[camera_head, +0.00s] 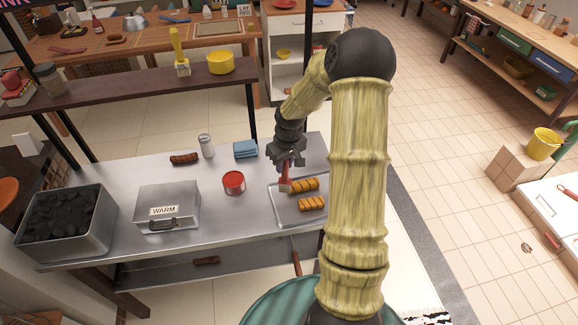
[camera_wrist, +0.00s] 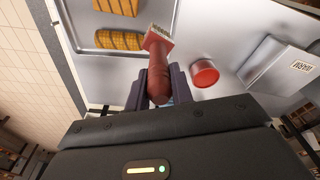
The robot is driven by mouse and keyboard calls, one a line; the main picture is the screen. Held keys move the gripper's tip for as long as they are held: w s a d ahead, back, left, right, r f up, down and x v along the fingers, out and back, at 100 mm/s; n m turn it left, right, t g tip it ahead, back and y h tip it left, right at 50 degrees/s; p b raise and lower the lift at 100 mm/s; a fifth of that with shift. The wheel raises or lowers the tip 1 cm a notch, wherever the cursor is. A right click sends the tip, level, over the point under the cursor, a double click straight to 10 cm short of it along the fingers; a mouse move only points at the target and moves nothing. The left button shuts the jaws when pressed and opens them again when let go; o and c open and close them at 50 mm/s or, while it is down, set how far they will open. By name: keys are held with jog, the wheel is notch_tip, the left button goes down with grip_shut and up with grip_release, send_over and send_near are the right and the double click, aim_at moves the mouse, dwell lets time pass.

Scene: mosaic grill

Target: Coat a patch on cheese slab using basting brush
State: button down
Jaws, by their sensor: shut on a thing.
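My gripper (camera_head: 287,160) is shut on the red handle of the basting brush (camera_wrist: 150,80) and holds it over the metal tray (camera_head: 284,216). The brush (camera_head: 285,183) points down in the head view, its pale bristles by the left end of the farther cheese slab (camera_head: 304,186). A second slab (camera_head: 312,204) lies nearer. Both are golden with dark stripes. In the wrist view, the brush head is close beside the end of one slab (camera_wrist: 118,41); I cannot tell whether it touches. Another slab shows at the top edge (camera_wrist: 117,6).
A red pot (camera_head: 234,182) stands left of the tray. A metal box marked WARM (camera_head: 168,207) and a coal bin (camera_head: 66,222) are farther left. A shelf (camera_head: 130,90) runs above.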

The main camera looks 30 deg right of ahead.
jog(key=s+a+f+m, duration=0.1)
jog(key=a+f, duration=0.1)
jog(key=a, duration=0.4)
jog(key=s+a+f, duration=0.1)
jog(key=a+f, duration=0.1)
jog(key=a, duration=0.5)
jog(key=shift+s+a+f+m, duration=0.15)
jog(key=shift+a+f+m, duration=0.05)
jog(key=shift+f+m, duration=0.2)
